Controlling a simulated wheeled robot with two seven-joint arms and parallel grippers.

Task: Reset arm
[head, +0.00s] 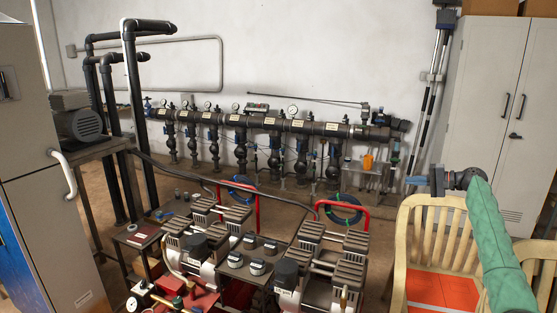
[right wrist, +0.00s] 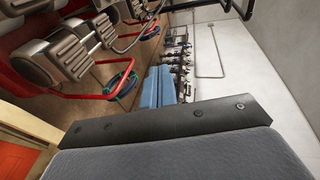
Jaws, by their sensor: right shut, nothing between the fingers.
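My right arm, in a green sleeve, comes in from the lower right of the head view. My right gripper (head: 415,181) is held above the pale wooden chair, pointing left, with nothing in it. In the right wrist view its blue fingers (right wrist: 158,88) are together, shut and empty. My left arm and left gripper are not in view.
A pale wooden chair (head: 409,240) with a red seat (head: 432,290) stands below my right gripper. Compressors (head: 205,245) with red frames fill the front middle. The pipe manifold (head: 255,122) runs along the back wall. A grey cabinet (head: 490,90) stands behind at right.

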